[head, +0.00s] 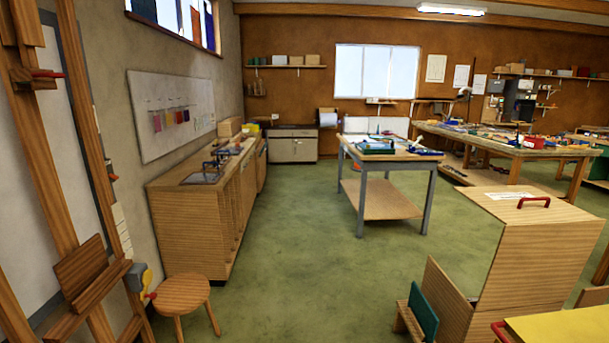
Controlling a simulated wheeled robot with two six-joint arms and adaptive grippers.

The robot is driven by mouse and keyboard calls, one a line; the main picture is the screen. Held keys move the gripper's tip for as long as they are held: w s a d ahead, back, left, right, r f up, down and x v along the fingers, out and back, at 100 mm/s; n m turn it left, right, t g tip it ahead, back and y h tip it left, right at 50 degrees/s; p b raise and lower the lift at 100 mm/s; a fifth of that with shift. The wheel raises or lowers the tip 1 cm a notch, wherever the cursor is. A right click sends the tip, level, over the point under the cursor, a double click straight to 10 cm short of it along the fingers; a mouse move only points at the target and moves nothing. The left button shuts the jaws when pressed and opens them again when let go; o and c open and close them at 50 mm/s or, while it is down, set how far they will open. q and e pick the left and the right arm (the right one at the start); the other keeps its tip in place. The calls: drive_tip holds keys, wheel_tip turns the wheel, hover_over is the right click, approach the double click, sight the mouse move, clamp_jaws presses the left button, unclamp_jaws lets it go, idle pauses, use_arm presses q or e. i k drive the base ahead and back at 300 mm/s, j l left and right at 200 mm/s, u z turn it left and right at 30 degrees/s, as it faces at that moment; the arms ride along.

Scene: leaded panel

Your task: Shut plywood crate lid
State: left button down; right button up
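A plywood crate (447,305) stands at the lower right, cut off by the bottom edge of the head view. A large upright plywood panel (540,255) rises over it. A lighter plywood face with a red handle (533,202) and a white label (510,195) tops this panel. I cannot tell clearly which of these faces is the lid or how far it stands open. The crate's inside is mostly hidden. Neither of my grippers is in view.
A green board (423,312) leans at the crate's left side. A yellow surface (565,332) lies at the bottom right corner. A round wooden stool (182,293) stands at the lower left. A grey-legged worktable (387,205) stands beyond. Green floor (310,275) is clear between.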

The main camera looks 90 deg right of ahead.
sight(546, 242)
drive_tip(key=z, duration=4.25)
drive_tip(key=i+j, duration=0.25)
drive_tip(key=j, duration=0.15)
drive_tip(key=i+j+z, duration=0.1)
drive_tip(key=i+j, duration=0.2)
drive_tip(key=i+j+z, duration=0.1)
drive_tip(key=i+j, duration=0.15)
drive_tip(key=j, duration=0.25)
drive_tip(key=i+j, duration=0.2)
drive_tip(key=j, duration=0.2)
drive_tip(key=i+j+z, duration=0.1)
drive_tip(key=i+j, duration=0.15)
drive_tip(key=j, duration=0.2)
drive_tip(key=i+j, duration=0.25)
drive_tip(key=j, duration=0.2)
drive_tip(key=i+j+z, duration=0.1)
drive_tip(key=j, duration=0.35)
drive_tip(key=i+j, duration=0.3)
drive_tip(key=j, duration=0.15)
drive_tip(key=z, duration=0.05)
